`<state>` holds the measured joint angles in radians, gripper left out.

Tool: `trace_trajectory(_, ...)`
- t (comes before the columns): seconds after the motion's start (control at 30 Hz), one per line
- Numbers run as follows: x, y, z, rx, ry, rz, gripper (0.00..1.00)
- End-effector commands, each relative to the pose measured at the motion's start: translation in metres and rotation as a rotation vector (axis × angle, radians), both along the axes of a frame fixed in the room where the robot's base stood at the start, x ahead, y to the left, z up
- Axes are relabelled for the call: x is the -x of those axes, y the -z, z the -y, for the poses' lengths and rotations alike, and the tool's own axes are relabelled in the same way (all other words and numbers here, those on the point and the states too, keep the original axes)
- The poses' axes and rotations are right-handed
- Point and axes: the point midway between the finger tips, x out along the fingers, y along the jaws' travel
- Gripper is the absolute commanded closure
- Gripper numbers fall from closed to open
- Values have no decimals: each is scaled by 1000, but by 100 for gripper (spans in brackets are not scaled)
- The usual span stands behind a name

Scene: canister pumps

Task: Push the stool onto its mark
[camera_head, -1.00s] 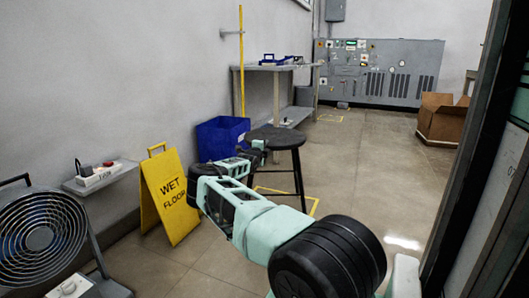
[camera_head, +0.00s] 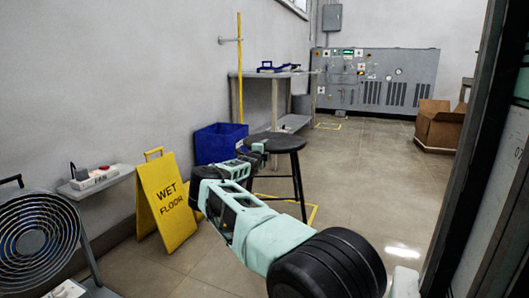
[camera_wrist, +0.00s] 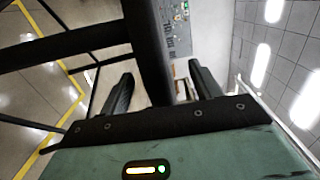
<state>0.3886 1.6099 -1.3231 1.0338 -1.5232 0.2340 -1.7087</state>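The stool (camera_head: 284,144) has a round black seat and thin dark legs, and stands upright left of the middle in the head view. A yellow outline (camera_head: 313,212) lies on the floor around its base; my arm hides part of it, so I cannot tell how all the feet sit in it. My gripper (camera_head: 258,147) is at the stool's near left side, level with the seat. In the wrist view my gripper's fingers (camera_wrist: 161,88) are apart, with the dark seat edge (camera_wrist: 150,45) between them and gaps beside it. A stool leg (camera_wrist: 60,50) crosses at left.
A yellow wet-floor sign (camera_head: 168,200), a blue bin (camera_head: 218,144) and a fan (camera_head: 35,235) line the left wall. A workbench (camera_head: 262,75) stands behind the stool. Floor right of the stool is clear.

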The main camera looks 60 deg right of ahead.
Motion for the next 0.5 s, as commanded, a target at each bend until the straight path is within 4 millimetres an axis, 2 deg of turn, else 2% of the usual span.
trace_trajectory(0.03,0,0,0,0,-1,0,22)
trace_trajectory(0.07,-1,0,0,0,-1,0,13)
trace_trajectory(0.1,-1,0,0,0,-1,0,9)
trace_trajectory(0.5,-1,-3,-5,-1,-2,-1,9)
